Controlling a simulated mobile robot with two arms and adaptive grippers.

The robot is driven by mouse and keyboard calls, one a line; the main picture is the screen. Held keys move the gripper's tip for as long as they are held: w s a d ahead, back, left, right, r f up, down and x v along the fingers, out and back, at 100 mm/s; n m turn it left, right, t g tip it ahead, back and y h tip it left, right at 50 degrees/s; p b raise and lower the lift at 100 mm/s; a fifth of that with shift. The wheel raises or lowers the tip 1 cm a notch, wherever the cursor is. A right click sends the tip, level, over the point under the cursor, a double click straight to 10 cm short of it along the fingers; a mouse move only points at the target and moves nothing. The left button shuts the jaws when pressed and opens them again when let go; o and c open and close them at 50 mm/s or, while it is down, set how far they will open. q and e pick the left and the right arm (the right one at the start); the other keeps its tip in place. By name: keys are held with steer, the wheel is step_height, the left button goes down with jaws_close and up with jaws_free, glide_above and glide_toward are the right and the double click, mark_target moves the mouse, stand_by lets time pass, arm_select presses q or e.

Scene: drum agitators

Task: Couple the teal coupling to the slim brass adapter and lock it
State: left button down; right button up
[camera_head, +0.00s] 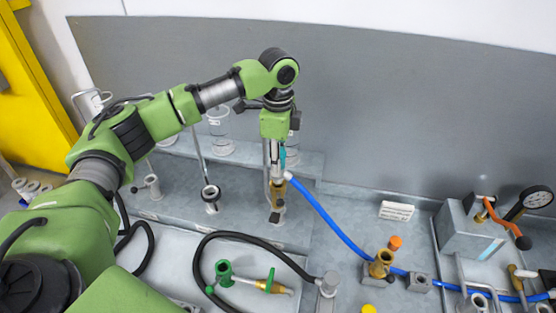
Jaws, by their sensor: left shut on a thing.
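My left gripper (277,162) points down over the back bench and is shut on the teal coupling (283,157), of which only a narrow strip shows beside the fingers. A slim brass adapter (279,192) stands upright directly below the fingertips, above a dark lower fitting. The coupling and the adapter are in line or nearly so. The fingers hide where they meet, so I cannot tell whether they touch or are locked. A blue hose (335,228) runs from beside the fingertips down to the right. My right gripper is not in view.
A wider brass fitting (381,264) with an orange knob stands right of centre. A green-handled brass piece (267,283) lies in front, near a black hose (252,236). A grey box (467,232) and a gauge (537,197) are at right. A grey wall closes the back.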

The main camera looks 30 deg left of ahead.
arm_select(q)
steer(key=shift+f, duration=0.1)
steer(key=shift+f, duration=0.95)
steer(key=shift+f, duration=0.35)
stand_by(0.4)
steer(key=c, duration=1.5)
jaws_free()
steer(key=shift+f, duration=0.1)
steer(key=shift+c, duration=0.3)
steer(key=shift+s+r, duration=0.1)
steer(key=shift+r, duration=5)
